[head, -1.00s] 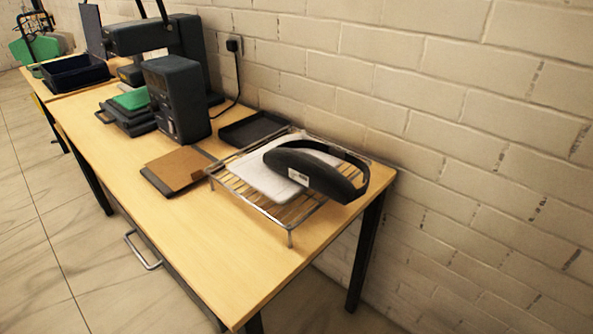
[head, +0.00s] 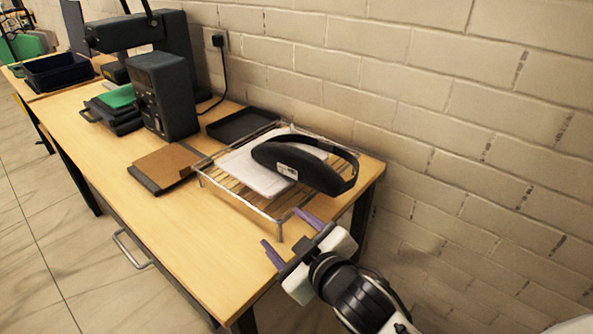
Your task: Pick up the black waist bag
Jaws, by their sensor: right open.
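The black waist bag (head: 300,169) lies on a wire rack (head: 232,196) at the right end of the wooden table. It is a long curved pouch with a small white label on its front and a strap looping at its right side. Part of it rests over a white flat item (head: 252,172) on the rack. My right gripper (head: 289,237) is open and empty, with its two purple-grey fingers at the rack's near right corner, in front of and below the bag in the picture. My left gripper is not in view.
A brick wall runs behind the wooden table (head: 160,225). A black tray (head: 243,124), a brown pad (head: 163,166) and a dark grey box-like machine (head: 162,95) stand left of the rack. The table's front left surface is clear.

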